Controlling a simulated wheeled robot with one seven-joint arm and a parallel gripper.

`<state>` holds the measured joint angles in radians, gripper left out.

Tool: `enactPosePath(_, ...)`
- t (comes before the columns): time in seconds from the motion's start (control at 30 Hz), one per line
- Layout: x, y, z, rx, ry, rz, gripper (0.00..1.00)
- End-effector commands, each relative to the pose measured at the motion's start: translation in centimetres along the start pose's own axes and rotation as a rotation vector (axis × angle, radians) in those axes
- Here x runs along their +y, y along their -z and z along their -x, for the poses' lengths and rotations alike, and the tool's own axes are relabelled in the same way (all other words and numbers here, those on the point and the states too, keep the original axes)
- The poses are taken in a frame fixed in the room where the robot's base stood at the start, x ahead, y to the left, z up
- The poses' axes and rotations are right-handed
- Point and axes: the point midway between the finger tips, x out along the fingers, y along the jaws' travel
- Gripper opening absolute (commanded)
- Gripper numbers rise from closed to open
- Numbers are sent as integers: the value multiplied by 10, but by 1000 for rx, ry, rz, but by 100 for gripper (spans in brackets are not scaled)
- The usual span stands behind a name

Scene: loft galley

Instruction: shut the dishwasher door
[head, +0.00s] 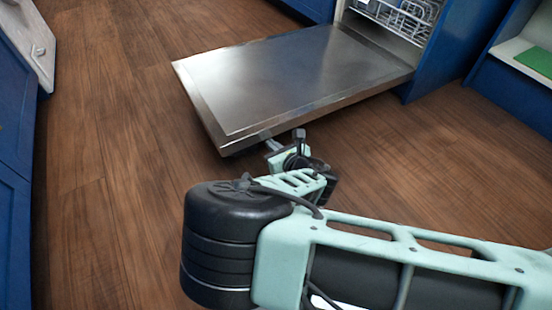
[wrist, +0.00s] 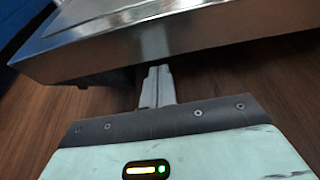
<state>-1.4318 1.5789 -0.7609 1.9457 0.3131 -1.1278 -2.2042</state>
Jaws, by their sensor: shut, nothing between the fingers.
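The dishwasher door (head: 300,75) is a steel panel lowered flat, open, hinged at the dishwasher at the upper right of the head view. Its free edge points left and toward me. In the wrist view the door (wrist: 190,38) spans the top, its edge just beyond my fingers. My gripper (head: 284,140) is shut and empty, at the door's near side edge, with the fingertips low by its rim. In the wrist view my gripper's fingers (wrist: 156,75) reach to below the door's edge. Whether they touch it I cannot tell.
A white dish rack (head: 398,15) shows inside the dishwasher. Blue cabinets (head: 12,190) line the left edge, with more at the right. A green item (head: 535,61) lies on a pale shelf at the right. The wooden floor (head: 110,150) left of the door is clear.

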Motion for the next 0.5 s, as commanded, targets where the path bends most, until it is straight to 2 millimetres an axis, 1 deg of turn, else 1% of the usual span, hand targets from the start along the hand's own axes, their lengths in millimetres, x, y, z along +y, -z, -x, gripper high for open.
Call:
enactPosePath(0.2, 0, -10, 4, -1, 0, -1, 0)
enactPosePath(0.5, 0, -11, 5, 0, 0, -1, 0)
